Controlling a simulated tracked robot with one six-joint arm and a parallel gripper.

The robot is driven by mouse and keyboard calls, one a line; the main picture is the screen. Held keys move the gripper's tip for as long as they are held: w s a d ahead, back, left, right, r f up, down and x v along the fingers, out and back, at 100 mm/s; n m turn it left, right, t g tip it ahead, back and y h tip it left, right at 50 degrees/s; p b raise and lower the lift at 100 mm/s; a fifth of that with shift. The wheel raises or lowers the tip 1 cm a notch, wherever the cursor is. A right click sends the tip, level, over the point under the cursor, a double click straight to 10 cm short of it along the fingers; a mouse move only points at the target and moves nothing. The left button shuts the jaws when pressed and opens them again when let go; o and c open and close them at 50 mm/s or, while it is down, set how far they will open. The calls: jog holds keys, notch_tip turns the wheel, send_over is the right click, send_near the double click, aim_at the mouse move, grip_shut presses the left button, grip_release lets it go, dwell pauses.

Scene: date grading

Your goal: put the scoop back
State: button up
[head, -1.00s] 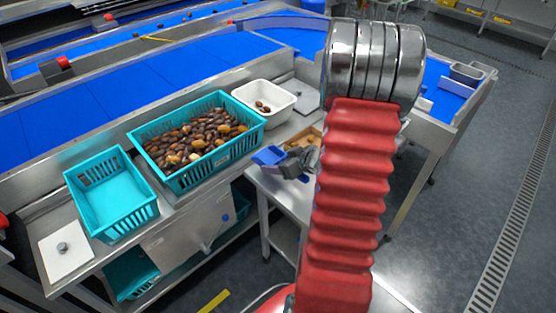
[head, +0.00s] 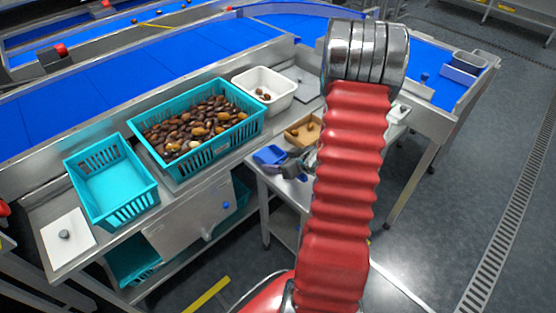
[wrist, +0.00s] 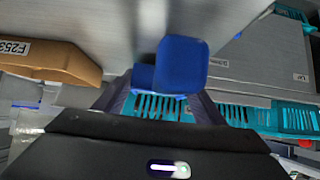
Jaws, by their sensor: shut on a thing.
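The blue scoop (head: 268,154) is held by my gripper (head: 287,165) above the steel side table, left of my arm in the head view. In the wrist view the scoop (wrist: 182,66) stands out in front between the two fingertips. My gripper (wrist: 160,100) is shut on it; the exact grip is partly hidden behind the scoop. Whether the scoop touches anything below cannot be told.
A teal crate full of dates (head: 212,152), an empty teal crate (head: 124,217) and a white bin (head: 285,98) stand behind and left. Blue conveyors run behind.

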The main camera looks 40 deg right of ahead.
jog(key=shift+s+f, duration=0.2)
jog(key=shift+f, duration=0.9)
dwell(0.8)
jog(key=o, duration=1)
jog(key=shift+c, duration=0.2)
jog(key=o, duration=0.4)
jog(key=shift+a, duration=0.2)
jog(key=shift+a+f, duration=0.1)
jog(key=shift+s, duration=0.1)
jog(key=v, duration=0.9)
jog(key=d+v, duration=0.1)
jog(key=v, duration=0.4)
jog(key=shift+w+r, duration=0.3)
jog(key=shift+r, duration=0.15)
